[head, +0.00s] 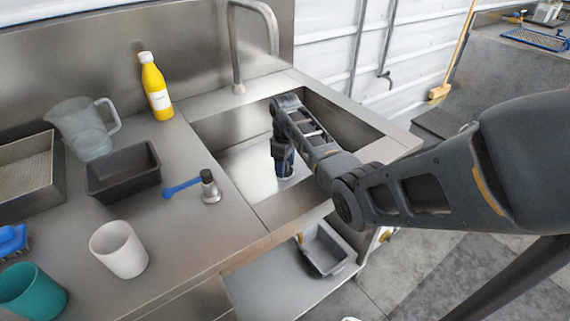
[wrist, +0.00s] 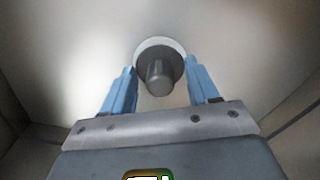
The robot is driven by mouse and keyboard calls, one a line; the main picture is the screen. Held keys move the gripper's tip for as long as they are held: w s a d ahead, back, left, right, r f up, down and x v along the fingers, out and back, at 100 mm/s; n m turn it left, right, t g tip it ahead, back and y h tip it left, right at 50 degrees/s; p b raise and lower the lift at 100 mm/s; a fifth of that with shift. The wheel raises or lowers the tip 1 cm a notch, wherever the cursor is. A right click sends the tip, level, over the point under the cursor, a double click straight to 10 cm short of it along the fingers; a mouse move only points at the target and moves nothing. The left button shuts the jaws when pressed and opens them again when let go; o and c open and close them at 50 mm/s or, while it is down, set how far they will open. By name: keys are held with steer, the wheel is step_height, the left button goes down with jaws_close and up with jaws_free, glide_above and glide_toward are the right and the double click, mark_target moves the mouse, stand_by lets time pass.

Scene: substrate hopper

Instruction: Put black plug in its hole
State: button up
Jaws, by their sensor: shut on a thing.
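The black plug (wrist: 158,72) is a dark round disc with a grey knob. It sits between the blue fingers of my gripper (wrist: 160,80) in the wrist view, and my gripper is shut on it. A pale ring (wrist: 160,41) shows behind the disc's far edge, low in the sink; it may be the hole's rim. The hole's opening is hidden behind the plug. In the head view my gripper (head: 284,170) points down into the sink (head: 240,160), close to its floor, and hides the plug. I cannot tell whether the plug is seated.
Sink walls surround my gripper, and a tap (head: 237,50) stands behind. On the left counter are a yellow bottle (head: 155,85), a clear jug (head: 83,125), a black tub (head: 122,180), a blue-handled tool (head: 182,187), a white cup (head: 119,250) and a teal cup (head: 32,293).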

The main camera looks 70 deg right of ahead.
steer(key=o, duration=1.3)
steer(key=shift+r, duration=3.9)
